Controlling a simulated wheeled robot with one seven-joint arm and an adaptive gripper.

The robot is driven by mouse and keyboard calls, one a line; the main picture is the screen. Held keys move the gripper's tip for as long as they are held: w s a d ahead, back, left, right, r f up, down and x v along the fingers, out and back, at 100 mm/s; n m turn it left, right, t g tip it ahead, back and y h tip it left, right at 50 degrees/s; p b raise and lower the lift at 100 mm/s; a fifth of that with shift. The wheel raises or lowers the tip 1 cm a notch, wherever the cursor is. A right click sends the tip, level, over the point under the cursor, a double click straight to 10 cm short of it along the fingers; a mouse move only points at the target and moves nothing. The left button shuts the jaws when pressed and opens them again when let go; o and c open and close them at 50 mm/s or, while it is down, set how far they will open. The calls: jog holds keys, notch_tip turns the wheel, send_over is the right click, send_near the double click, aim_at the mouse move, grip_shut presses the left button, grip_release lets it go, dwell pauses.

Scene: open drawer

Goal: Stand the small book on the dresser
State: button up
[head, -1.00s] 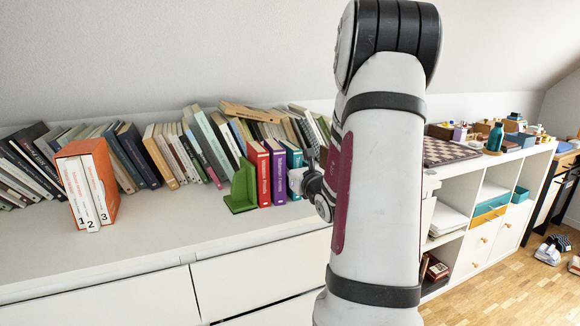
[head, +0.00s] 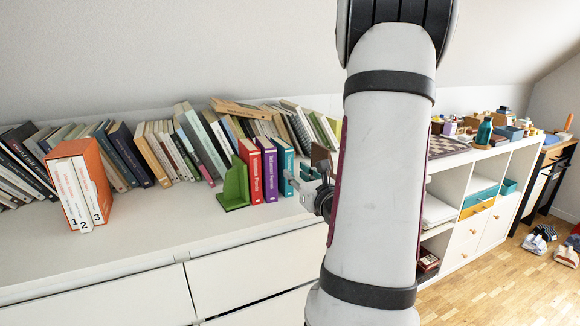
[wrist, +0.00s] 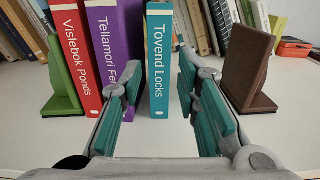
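A slim teal book (wrist: 160,62) stands upright on the white dresser top (head: 120,238), at the right end of a short row. It also shows in the head view (head: 284,162), partly hidden by my gripper. My gripper (wrist: 158,82) is open, with one teal-padded finger on each side of the book's spine and a visible gap on both sides. In the head view my gripper (head: 304,184) is at the front of the row, mostly behind my arm.
A red book (head: 251,172) and a purple book (head: 268,170) stand left of the teal one, beside a green bookend (head: 235,188). A brown bookend (wrist: 248,68) stands to the right. Leaning books line the wall behind. An orange slipcase (head: 103,180) stands at left.

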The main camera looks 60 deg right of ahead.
jog(key=shift+v, duration=0.85)
jog(key=w+a+r+n+t+y, duration=0.1)
jog(key=w+a+r+n+y, duration=0.1)
jog(key=w+a+n+y, duration=0.35)
jog(key=w+a+r+n+t+y, duration=0.2)
jog(key=w+a+r+n+y, duration=0.1)
jog(key=a, duration=0.6)
jog(key=s+a+r+n+g+y, duration=0.15)
jog(key=a+n+g+y, duration=0.45)
jog(key=a+n+y, duration=1.1)
jog(key=s+a+f+n+g+h, duration=0.2)
jog(key=s+a+n+g+h, duration=0.2)
jog(key=s+a+g, duration=0.35)
jog(key=s+a+f+n+g+h, duration=0.2)
jog(key=s+a+n+g+h, duration=0.2)
jog(key=s+a, duration=0.55)
jog(key=s+d+f+n+h, duration=0.1)
jog(key=s+d+n+h, duration=0.7)
jog(key=shift+d+f+n, duration=0.2)
jog(key=shift+f+n, duration=0.15)
jog(key=shift+f, duration=0.05)
jog(key=shift+g, duration=0.25)
